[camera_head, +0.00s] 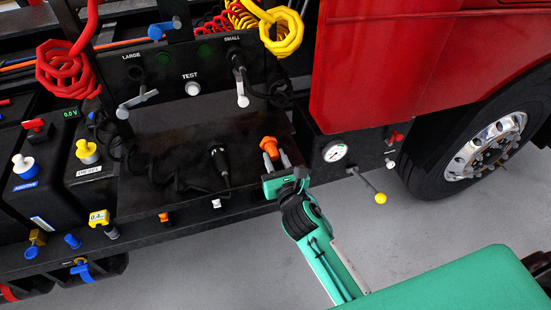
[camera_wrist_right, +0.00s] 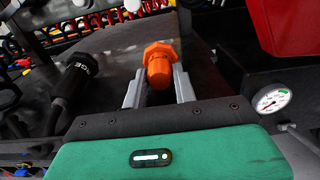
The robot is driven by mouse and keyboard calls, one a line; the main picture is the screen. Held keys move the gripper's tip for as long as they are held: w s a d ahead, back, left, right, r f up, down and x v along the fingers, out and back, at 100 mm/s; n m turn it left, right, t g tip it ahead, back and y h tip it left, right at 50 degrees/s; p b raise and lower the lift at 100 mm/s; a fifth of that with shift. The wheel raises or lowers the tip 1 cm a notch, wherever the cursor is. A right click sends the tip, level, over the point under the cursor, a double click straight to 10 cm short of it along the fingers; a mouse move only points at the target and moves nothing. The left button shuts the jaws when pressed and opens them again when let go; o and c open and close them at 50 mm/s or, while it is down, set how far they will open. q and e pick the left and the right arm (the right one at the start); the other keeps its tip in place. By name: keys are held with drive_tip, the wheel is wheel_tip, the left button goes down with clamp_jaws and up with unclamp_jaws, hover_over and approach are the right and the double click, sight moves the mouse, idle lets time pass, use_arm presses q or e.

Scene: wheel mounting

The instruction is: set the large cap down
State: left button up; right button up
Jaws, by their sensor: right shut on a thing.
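An orange cap (camera_head: 268,146) with a wide hexagonal head is between the fingertips of my right gripper (camera_head: 277,160), over the dark deck (camera_head: 150,195) of the truck. I take it to be the large cap. In the right wrist view the cap (camera_wrist_right: 160,62) sits between the two grey fingers (camera_wrist_right: 158,90), which are shut on it. Whether its underside touches the deck cannot be told. My left gripper is not in view.
A black plug with cable (camera_head: 220,165) lies left of the cap. Behind is an upright panel with a white TEST button (camera_head: 192,88) and hanging cables. A gauge (camera_head: 334,151) and yellow-knobbed lever (camera_head: 380,198) are to the right. Deck left of the plug holds coiled cable.

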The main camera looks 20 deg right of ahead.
drive_tip(key=shift+f, duration=0.15)
drive_tip(key=o, duration=1.1)
drive_tip(key=shift+r, duration=0.25)
drive_tip(key=s+b, duration=0.1)
drive_tip(key=s, duration=0.3)
drive_tip(key=s+b, duration=0.1)
drive_tip(key=s, duration=0.3)
drive_tip(key=s+b, duration=0.1)
drive_tip(key=s, duration=0.3)
drive_tip(key=shift+d, duration=0.25)
